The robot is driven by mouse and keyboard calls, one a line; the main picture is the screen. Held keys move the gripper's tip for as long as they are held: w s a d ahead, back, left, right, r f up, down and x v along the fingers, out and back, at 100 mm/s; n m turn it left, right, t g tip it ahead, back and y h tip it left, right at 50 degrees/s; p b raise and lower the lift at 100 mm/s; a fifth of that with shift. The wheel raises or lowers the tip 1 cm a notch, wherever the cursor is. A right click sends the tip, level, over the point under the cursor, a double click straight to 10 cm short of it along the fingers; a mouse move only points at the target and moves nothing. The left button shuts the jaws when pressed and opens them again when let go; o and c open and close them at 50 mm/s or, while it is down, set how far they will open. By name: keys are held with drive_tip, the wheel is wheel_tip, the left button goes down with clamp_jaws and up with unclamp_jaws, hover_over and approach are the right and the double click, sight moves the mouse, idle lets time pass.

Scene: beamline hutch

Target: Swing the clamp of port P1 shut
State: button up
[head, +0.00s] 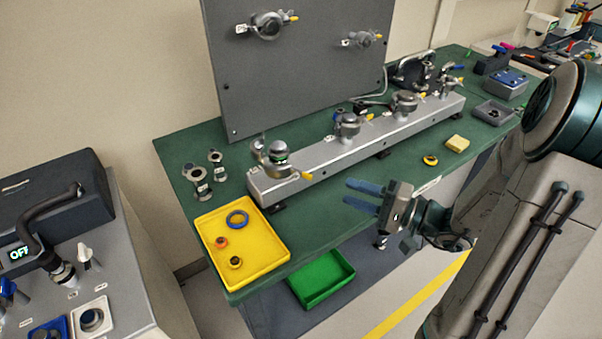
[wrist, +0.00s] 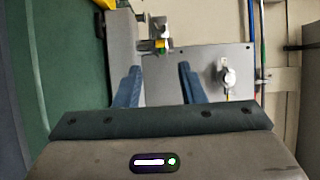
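A grey rail (head: 335,150) on the green bench carries several ports with clamps. The leftmost port (head: 279,158) has a domed cap, a yellow-tipped lever to its right and a clamp part (head: 259,146) standing out on its left, apparently swung open. The port labels are too small to read, so I cannot tell for sure which is P1. My gripper (head: 347,192) is in front of the rail, right of the leftmost port and apart from it. Its blue fingers are spread and empty. The wrist view shows them apart (wrist: 158,80), with a yellow-tipped port (wrist: 160,43) beyond.
A grey upright panel (head: 300,70) behind the rail bears two more ports. A yellow tray (head: 270,262) with rings sits at the front left, and a green bin (head: 322,280) is lower down. Loose flanges (head: 203,172) lie left of the rail. A yellow block (head: 457,143) lies in front.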

sight(301, 171)
drive_tip(key=p+x, duration=0.3)
drive_tip(key=x, duration=1)
drive_tip(key=shift+w+a, duration=0.15)
drive_tip(key=shift+a, duration=0.1)
clamp_jaws()
